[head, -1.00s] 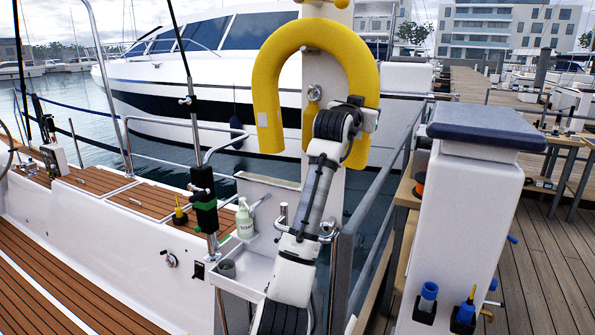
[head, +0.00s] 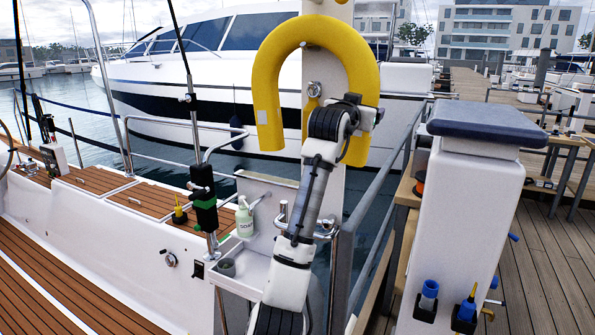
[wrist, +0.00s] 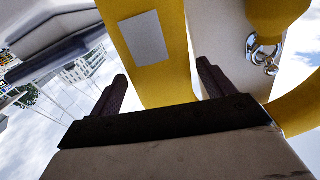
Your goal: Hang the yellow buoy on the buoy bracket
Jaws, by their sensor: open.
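The yellow buoy (head: 268,90) is an upright horseshoe, arch up and legs down, in front of the white post (head: 325,175) in the head view. My gripper (wrist: 160,85) is open. In the wrist view its dark fingers stand either side of a buoy leg (wrist: 165,75) bearing a grey patch, with gaps visible. In the head view my gripper is at the buoy's right leg. A metal fitting (head: 314,90) shows on the post inside the arch; I cannot tell whether it belongs to the buoy bracket. The arch's contact with any support is hidden.
A grey rail (head: 385,170) runs beside the post. A white pedestal with a blue top (head: 488,122) stands at right.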

